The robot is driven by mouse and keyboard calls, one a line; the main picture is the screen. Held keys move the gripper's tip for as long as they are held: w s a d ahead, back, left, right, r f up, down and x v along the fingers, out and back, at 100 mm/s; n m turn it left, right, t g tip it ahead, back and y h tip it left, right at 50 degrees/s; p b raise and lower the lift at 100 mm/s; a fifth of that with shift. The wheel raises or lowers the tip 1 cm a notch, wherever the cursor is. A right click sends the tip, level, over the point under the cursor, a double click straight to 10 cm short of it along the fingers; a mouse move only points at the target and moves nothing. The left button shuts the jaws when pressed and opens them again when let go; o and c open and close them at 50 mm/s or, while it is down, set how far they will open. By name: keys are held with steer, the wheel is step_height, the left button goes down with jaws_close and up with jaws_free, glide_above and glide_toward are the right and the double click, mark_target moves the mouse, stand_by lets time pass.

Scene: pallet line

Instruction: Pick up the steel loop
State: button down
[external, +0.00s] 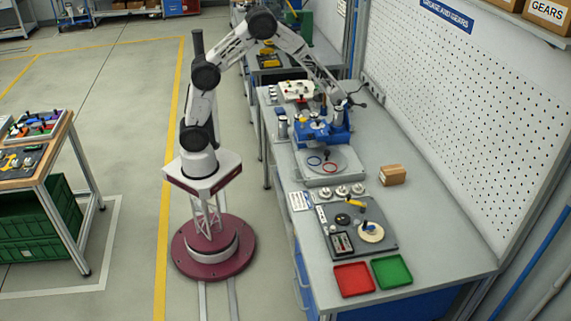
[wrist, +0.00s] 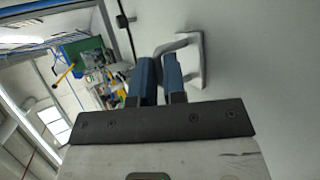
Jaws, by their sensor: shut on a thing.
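In the wrist view, the steel loop (wrist: 203,62) is a pale grey, rounded bar just past the fingertips, against a plain grey surface. My gripper (wrist: 159,68) has two blue fingers close together, with one end of the loop at their tips. It is shut on the loop, though the exact contact is partly hidden by the fingers. In the external view, my gripper (external: 340,106) is over the far part of the workbench, just above a blue machine (external: 322,133). The loop cannot be made out clearly there.
A grey plate with two rings (external: 342,159) lies in front of the blue machine. A cardboard box (external: 392,175), red tray (external: 353,280) and green tray (external: 391,271) stand nearer. The pegboard (external: 455,90) bounds the bench on the right. Bare bench (external: 440,230) lies beside the trays.

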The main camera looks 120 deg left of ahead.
step_height(320, 180, up, 10)
stand_by(0.9)
